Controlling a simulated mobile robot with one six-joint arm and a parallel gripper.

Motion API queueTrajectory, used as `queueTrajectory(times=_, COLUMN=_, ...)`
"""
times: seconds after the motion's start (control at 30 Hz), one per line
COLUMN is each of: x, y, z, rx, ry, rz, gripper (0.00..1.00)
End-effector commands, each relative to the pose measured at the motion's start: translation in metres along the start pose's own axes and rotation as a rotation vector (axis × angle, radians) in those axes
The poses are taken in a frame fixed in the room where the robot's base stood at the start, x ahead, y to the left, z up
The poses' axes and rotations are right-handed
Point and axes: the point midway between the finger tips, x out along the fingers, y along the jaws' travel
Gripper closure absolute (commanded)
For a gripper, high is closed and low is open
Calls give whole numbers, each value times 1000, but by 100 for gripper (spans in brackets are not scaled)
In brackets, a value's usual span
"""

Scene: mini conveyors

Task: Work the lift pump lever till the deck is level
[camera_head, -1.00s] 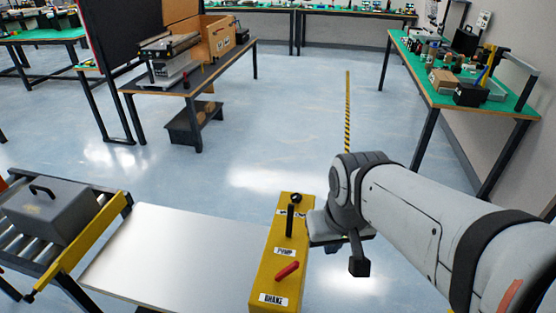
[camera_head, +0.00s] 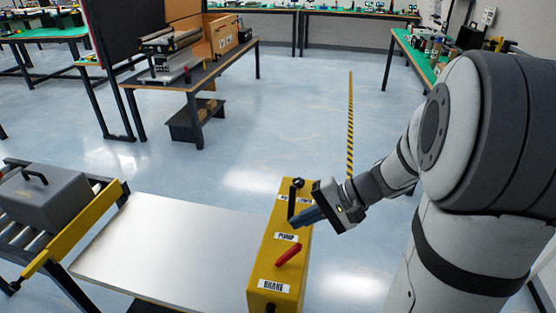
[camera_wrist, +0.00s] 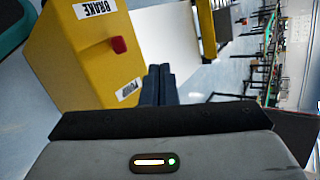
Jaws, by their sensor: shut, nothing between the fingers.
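A yellow pedestal (camera_head: 262,262) stands at the right end of the flat silver deck (camera_head: 165,245). On it the black pump lever (camera_head: 292,203) stands up with a round knob, above the "PUMP" label. A red brake lever (camera_head: 289,254) sits nearer, above the "BRAKE" label; it also shows in the wrist view (camera_wrist: 118,44). My gripper (camera_head: 297,219) is shut and empty, its blue fingers reaching from the right to the pump lever's lower part. I cannot tell if they touch it. In the wrist view the fingers (camera_wrist: 158,72) point past the pedestal; the pump lever is not visible there.
A grey case (camera_head: 42,198) with a handle sits on a roller conveyor (camera_head: 20,235) left of the deck, behind a yellow bar (camera_head: 75,237). A dark table (camera_head: 215,72) stands farther back. The floor between is clear.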

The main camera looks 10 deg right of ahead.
Motion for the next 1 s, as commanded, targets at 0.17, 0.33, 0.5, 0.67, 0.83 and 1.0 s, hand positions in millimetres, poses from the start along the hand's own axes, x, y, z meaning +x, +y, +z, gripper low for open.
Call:
queueTrajectory(times=0.17, x=-18, y=28, z=-85, rx=101, ry=150, rz=-386, gripper=100)
queueTrajectory(times=0.33, x=-46, y=47, z=-131, rx=124, ry=289, rz=-586, gripper=100)
queueTrajectory(times=0.5, x=-58, y=53, z=-144, rx=125, ry=341, rz=-645, gripper=100)
queueTrajectory(times=0.67, x=-59, y=52, z=-144, rx=125, ry=342, rz=-645, gripper=100)
queueTrajectory(times=0.83, x=-58, y=51, z=-144, rx=125, ry=340, rz=-644, gripper=100)
queueTrajectory(times=1.0, x=-45, y=42, z=-150, rx=125, ry=337, rz=-642, gripper=100)
